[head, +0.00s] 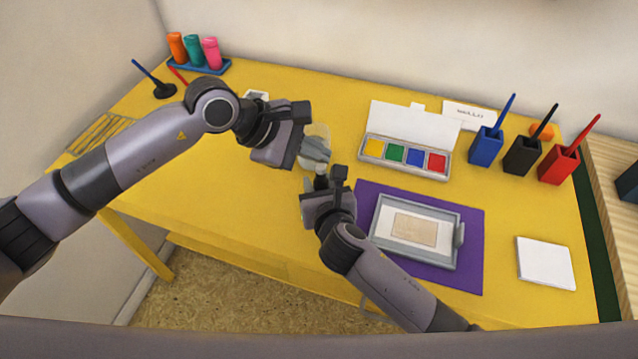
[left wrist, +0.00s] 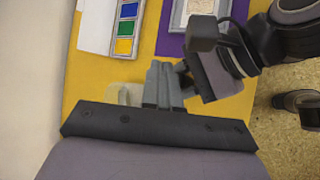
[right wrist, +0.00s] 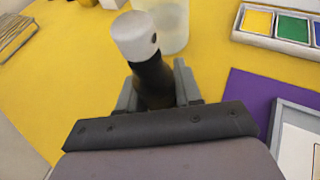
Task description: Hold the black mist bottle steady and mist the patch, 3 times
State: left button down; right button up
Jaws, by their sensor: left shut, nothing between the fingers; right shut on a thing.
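The black mist bottle (right wrist: 152,82) with its white spray head (right wrist: 137,36) stands between the fingers of my right gripper (right wrist: 156,92), which is shut on it. In the head view the white head (head: 321,182) shows just above my right gripper (head: 322,190). My left gripper (head: 316,153) is shut and empty, its fingertips close above and behind the bottle; contact cannot be told. In the left wrist view its fingers (left wrist: 164,84) are together. The beige patch (head: 415,229) lies on a white sheet in a grey tray (head: 398,258), right of the bottle.
A translucent cup (head: 318,131) stands behind the grippers. The purple mat (head: 470,275) lies under the tray. A four-colour inkpad box (head: 405,169) is behind it. Blue (head: 486,146), black (head: 522,155) and red (head: 558,164) holders stand at right. White sheets (head: 545,263) lie at front right.

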pick_arm(q)
jog(key=shift+r, duration=3)
jog(key=shift+f, duration=3.05)
jog(key=shift+f, duration=0.1)
dwell(0.4)
jog(key=shift+f, duration=0.45)
dwell(0.4)
jog(key=shift+r, duration=0.6)
